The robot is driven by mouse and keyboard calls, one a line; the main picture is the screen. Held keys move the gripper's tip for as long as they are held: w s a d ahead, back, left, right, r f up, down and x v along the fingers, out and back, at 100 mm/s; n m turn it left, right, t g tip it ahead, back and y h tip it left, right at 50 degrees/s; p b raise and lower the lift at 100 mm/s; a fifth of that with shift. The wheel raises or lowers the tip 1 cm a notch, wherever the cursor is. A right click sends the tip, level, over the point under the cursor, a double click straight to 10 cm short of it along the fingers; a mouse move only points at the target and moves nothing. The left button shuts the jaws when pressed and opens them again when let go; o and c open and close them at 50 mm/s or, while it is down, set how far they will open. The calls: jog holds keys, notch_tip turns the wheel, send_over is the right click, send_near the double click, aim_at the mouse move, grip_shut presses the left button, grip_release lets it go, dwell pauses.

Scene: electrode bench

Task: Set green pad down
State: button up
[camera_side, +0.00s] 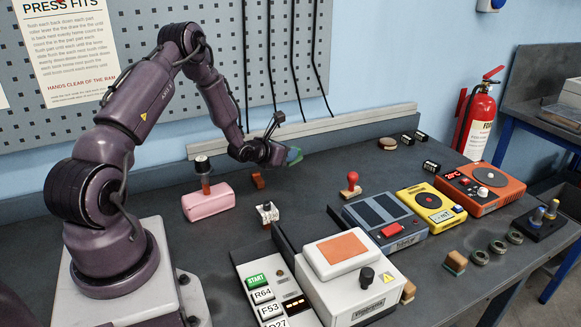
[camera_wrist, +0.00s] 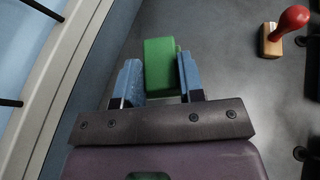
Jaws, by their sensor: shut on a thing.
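The green pad (camera_wrist: 161,66) is a small green block between the two blue fingers of my gripper (camera_wrist: 160,80) in the wrist view. My gripper is shut on it. In the side view my gripper (camera_side: 286,156) holds the green pad (camera_side: 295,156) over the back middle of the dark bench (camera_side: 330,160), near the wall rail. The pad appears raised above the bench; the exact gap cannot be told. Its underside is hidden.
A red-knobbed stamp (camera_side: 350,186) stands to the right. A pink block with a handle (camera_side: 208,200), a small brown block (camera_side: 258,180) and a white-based switch (camera_side: 267,213) are nearby. Several devices, including a yellow scale (camera_side: 431,207), fill the front and right.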

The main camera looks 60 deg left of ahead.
jog(key=f, duration=0.1)
jog(key=w+a+f, duration=0.1)
jog(key=w+f, duration=0.1)
jog(key=shift+w+a+f, duration=0.1)
jog(key=shift+a, duration=0.25)
jog(key=shift+w+f, duration=0.1)
jog(key=shift+f, duration=1.5)
jog(key=o, duration=0.9)
jog(key=shift+f, duration=0.15)
